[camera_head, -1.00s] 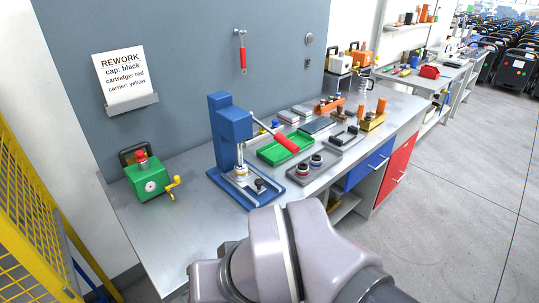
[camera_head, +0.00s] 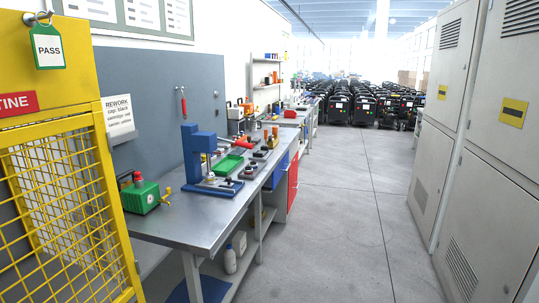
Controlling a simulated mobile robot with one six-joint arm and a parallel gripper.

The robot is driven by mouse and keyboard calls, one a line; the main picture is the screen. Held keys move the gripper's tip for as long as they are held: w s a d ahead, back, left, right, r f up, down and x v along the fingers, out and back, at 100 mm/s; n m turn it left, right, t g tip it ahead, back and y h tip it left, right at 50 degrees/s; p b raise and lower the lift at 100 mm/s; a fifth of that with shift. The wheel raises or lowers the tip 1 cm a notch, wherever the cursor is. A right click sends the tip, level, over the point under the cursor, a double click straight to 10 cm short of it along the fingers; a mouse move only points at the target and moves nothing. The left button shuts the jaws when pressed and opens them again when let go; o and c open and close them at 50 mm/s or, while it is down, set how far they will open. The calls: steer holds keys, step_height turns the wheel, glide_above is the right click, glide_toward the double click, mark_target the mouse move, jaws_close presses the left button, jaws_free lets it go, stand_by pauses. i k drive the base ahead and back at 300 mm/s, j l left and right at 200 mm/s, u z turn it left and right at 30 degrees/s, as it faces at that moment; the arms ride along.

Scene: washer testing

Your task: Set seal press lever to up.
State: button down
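The seal press (camera_head: 196,158) is a blue upright frame on a blue base, standing on the steel workbench (camera_head: 178,227) left of centre. Its lever, with a red grip (camera_head: 238,143), sticks out to the right from the press head. The lever looks close to level, with the grip slightly lower than the pivot; its exact angle is hard to tell at this distance. My gripper is outside the view.
A green box with a red button (camera_head: 143,195) stands left of the press. A green tray (camera_head: 228,164) lies behind it. A yellow mesh cage (camera_head: 62,190) is at the near left and grey cabinets (camera_head: 490,170) at the right. The floor (camera_head: 340,210) between is clear.

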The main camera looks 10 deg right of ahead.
mark_target(243, 144)
steer(key=i+l+z, duration=0.1)
steer(key=i+z, duration=0.25)
steer(key=i, duration=1.65)
